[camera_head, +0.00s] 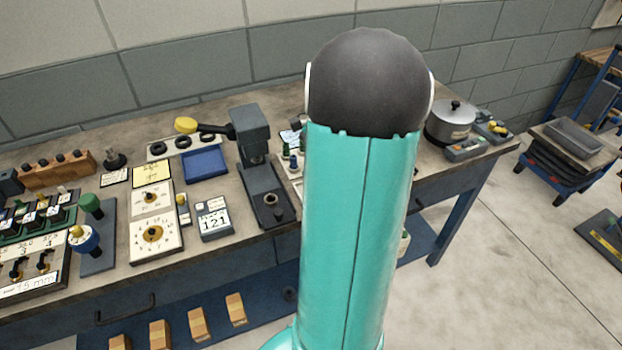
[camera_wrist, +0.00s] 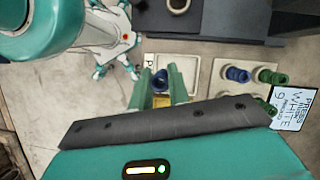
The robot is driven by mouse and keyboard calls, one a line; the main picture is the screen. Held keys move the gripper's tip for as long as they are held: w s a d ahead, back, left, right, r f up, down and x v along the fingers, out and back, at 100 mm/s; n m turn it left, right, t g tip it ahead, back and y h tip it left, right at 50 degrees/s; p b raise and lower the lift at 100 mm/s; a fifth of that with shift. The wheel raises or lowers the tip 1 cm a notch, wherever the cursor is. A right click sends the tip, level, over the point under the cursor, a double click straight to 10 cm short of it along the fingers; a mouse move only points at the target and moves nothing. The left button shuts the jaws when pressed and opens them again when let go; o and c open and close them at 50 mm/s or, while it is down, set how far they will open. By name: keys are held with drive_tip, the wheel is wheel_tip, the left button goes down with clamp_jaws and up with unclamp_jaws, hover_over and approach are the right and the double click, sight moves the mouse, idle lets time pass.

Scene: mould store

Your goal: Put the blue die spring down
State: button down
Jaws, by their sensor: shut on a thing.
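My gripper (camera_wrist: 161,84) is shut on a blue die spring (camera_wrist: 160,76), seen between its two fingers in the wrist view. A pale square tray (camera_wrist: 190,64) with a dark letter at its left edge lies beneath the gripper. Whether the held spring touches it I cannot tell. To the right, a second pale tray (camera_wrist: 224,92) bears other blue springs (camera_wrist: 238,74) and green springs (camera_wrist: 270,77). In the head view my arm hides the gripper and the held spring; small blue and green pieces (camera_head: 292,160) show just left of the arm.
A dark press (camera_head: 256,150) stands left of my arm, with a blue tray (camera_head: 205,163) and a counter reading 121 (camera_head: 214,217) near it. A metal pot (camera_head: 451,122) stands to the right. A handwritten card (camera_wrist: 295,106) is right of the springs.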

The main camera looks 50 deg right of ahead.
drive_tip(key=shift+w+d+f, duration=0.35)
drive_tip(key=shift+f, duration=0.25)
drive_tip(key=shift+w+d+f, duration=0.3)
drive_tip(key=shift+d+f, duration=0.05)
drive_tip(key=shift+f, duration=0.2)
drive_tip(key=shift+w+f, duration=0.15)
drive_tip(key=shift+f, duration=1.55)
drive_tip(key=shift+f, duration=0.1)
drive_tip(key=c, duration=1.3)
unclamp_jaws()
drive_tip(key=shift+c, duration=0.2)
drive_tip(key=shift+d, duration=0.1)
